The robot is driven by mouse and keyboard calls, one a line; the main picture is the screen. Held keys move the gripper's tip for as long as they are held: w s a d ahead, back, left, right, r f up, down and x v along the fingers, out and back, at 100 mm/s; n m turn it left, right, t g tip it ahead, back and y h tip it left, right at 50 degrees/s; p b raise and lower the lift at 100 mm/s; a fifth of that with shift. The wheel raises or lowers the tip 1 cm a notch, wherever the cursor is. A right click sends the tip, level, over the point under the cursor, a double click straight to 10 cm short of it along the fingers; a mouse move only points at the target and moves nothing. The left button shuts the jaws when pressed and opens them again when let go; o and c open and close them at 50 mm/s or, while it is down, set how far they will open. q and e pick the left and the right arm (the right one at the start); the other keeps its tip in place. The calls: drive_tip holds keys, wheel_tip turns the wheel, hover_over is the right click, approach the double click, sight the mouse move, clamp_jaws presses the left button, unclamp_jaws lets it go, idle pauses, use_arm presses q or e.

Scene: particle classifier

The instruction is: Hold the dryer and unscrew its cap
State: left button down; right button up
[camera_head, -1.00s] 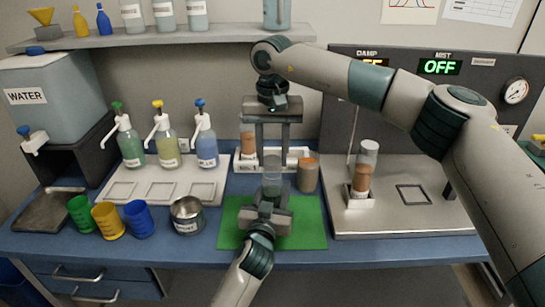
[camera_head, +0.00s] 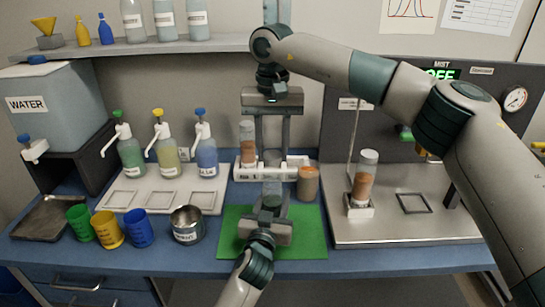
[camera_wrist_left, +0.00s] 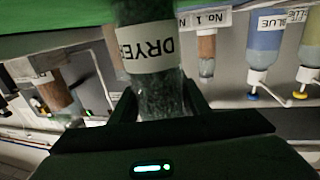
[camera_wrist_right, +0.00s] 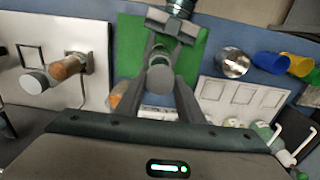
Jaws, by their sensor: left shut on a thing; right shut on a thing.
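The dryer is a clear jar with a white DRYER label. It stands between my two grippers above the green mat (camera_head: 308,232) in the head view, mostly hidden. My right gripper (camera_head: 272,150) reaches straight down from above, shut on the round grey cap (camera_wrist_right: 160,79), which the right wrist view shows end-on between the fingers. Whether the cap is free of the jar cannot be told.
Behind the grippers is a white rack (camera_head: 237,171) with a brown-filled tube and a brown jar (camera_head: 307,184). Pump bottles and a cement pot (camera_head: 187,226) stand left. Another brown-filled tube (camera_head: 362,188) stands in a holder on the steel plate at right. A shelf (camera_head: 100,59) runs above.

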use_arm(q)
drive_tip(key=c, duration=0.9)
unclamp_jaws()
drive_tip(key=shift+s, duration=0.15)
drive_tip(key=s, duration=0.3)
drive_tip(key=s+a, duration=0.1)
drive_tip(key=s, duration=0.3)
drive_tip(key=s+a+b, duration=0.1)
drive_tip(key=s, duration=0.3)
drive_tip(key=shift+s+a, duration=0.2)
drive_tip(key=shift+s, duration=0.05)
